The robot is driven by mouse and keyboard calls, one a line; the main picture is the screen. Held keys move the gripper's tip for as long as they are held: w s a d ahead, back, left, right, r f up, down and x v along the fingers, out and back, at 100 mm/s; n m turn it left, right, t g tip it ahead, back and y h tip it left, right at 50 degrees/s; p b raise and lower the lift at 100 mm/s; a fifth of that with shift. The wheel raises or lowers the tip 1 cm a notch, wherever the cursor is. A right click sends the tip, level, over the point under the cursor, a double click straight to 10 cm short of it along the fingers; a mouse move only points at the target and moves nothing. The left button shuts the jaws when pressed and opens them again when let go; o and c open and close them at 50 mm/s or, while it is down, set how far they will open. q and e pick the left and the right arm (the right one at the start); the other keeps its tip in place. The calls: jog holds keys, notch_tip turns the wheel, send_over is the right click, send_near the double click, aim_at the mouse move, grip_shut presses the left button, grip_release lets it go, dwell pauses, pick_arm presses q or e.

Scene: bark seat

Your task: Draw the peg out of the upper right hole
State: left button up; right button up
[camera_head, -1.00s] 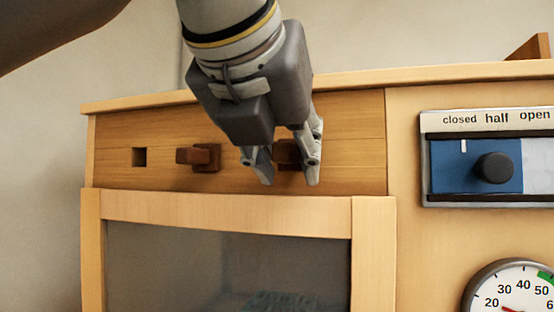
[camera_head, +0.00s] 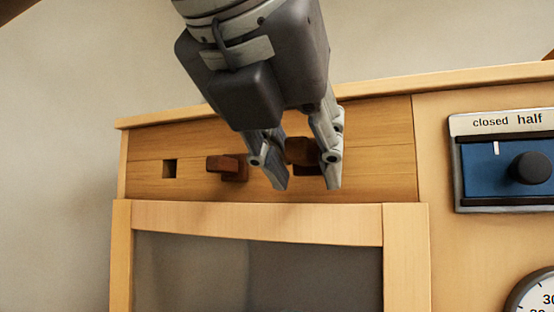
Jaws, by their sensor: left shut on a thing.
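My left gripper (camera_head: 308,184) comes down from the top of the head view, in front of the cabinet's upper wooden panel. It is shut on the brown right-hand peg (camera_head: 302,151), which shows between its fingers. A dark patch shows just below this peg; I cannot tell whether it is the hole or shadow, nor whether the peg's end is still in the hole. A second brown peg (camera_head: 222,164) sticks out of the panel to the left. Farther left is an empty square hole (camera_head: 169,169). My right gripper is not in view.
Below the panel is a framed dark glass door (camera_head: 258,270). To the right is a blue slider plate with a black knob (camera_head: 531,168), labelled closed and half, above a partly cut-off dial (camera_head: 540,296). The wooden top edge (camera_head: 450,85) runs above the panel.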

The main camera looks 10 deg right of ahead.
aim_at(295, 156)
pick_arm(q)
jog(key=shift+s+a+b, duration=0.35)
jog(key=shift+s+a, duration=0.15)
jog(key=shift+s, duration=0.2)
jog(key=shift+s+a+b, duration=0.3)
jog(key=shift+s+a, duration=0.15)
jog(key=shift+s, duration=0.25)
jog(key=shift+s+a, duration=0.1)
